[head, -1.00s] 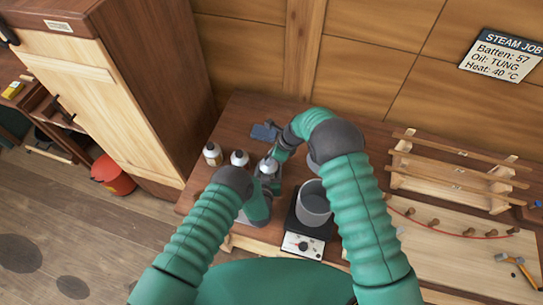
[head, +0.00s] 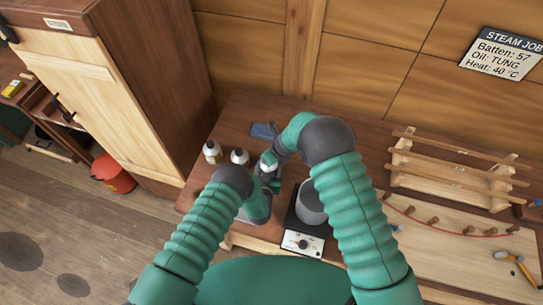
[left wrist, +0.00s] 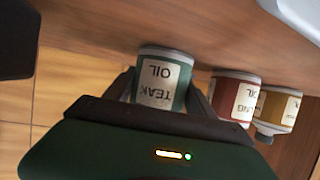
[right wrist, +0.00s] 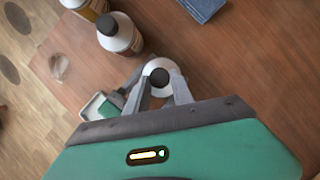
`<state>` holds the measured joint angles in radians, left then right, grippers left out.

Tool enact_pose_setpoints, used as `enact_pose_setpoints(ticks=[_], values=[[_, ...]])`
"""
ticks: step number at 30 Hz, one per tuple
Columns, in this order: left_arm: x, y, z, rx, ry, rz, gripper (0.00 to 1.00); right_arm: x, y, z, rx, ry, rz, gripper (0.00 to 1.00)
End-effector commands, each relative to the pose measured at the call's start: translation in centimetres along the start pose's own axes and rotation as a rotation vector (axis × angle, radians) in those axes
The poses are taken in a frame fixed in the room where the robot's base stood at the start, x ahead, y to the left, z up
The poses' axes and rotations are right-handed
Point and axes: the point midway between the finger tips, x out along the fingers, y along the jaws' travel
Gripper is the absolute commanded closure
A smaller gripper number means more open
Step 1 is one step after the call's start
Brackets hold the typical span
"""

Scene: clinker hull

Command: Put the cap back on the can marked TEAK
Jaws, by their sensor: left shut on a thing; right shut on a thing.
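The TEAK can (left wrist: 162,82) is green with a cream label and stands on the bench. My left gripper (left wrist: 160,92) is shut around its body. In the right wrist view its pale round top (right wrist: 156,67) shows below the black cap (right wrist: 159,78). My right gripper (right wrist: 160,85) is shut on the cap, over the middle of the top. I cannot tell whether the cap touches the can's neck. In the head view the can's top (head: 268,163) is partly hidden by my right gripper (head: 273,157).
A red TUNG can (left wrist: 236,95) and a yellow can (left wrist: 278,108) stand beside the TEAK can. A pot (head: 311,203) sits on a hotplate (head: 303,243) to its right. A blue flat object (head: 264,130) lies behind. A wooden rack (head: 455,175) stands further right.

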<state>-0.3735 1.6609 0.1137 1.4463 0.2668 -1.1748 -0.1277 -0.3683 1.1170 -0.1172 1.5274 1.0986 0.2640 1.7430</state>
Motion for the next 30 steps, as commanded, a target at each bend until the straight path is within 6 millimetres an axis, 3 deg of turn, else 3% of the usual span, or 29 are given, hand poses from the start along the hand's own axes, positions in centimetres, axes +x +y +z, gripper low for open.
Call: enact_pose_setpoints(ticks=[8, 9, 13, 23, 30], values=[[0.0, 0.1, 0.0, 0.002, 0.0, 0.003, 1.0, 0.0, 0.1, 0.2, 0.03, -0.004, -0.011, 1.0], [0.0, 0.1, 0.0, 0.002, 0.0, 0.003, 1.0, 0.0, 0.1, 0.2, 0.03, -0.004, -0.011, 0.68], [0.0, 0.1, 0.0, 0.001, 0.0, 0.003, 1.0, 0.0, 0.1, 0.1, 0.029, -0.003, -0.01, 0.51], [0.0, 0.1, 0.0, 0.001, 0.0, 0.002, 1.0, -0.3, 0.1, 0.2, 0.026, -0.003, -0.01, 0.5], [0.0, 0.1, 0.0, 0.001, 0.0, 0.002, 1.0, -3.3, 0.1, 1.5, 0.024, -0.004, -0.011, 0.5]])
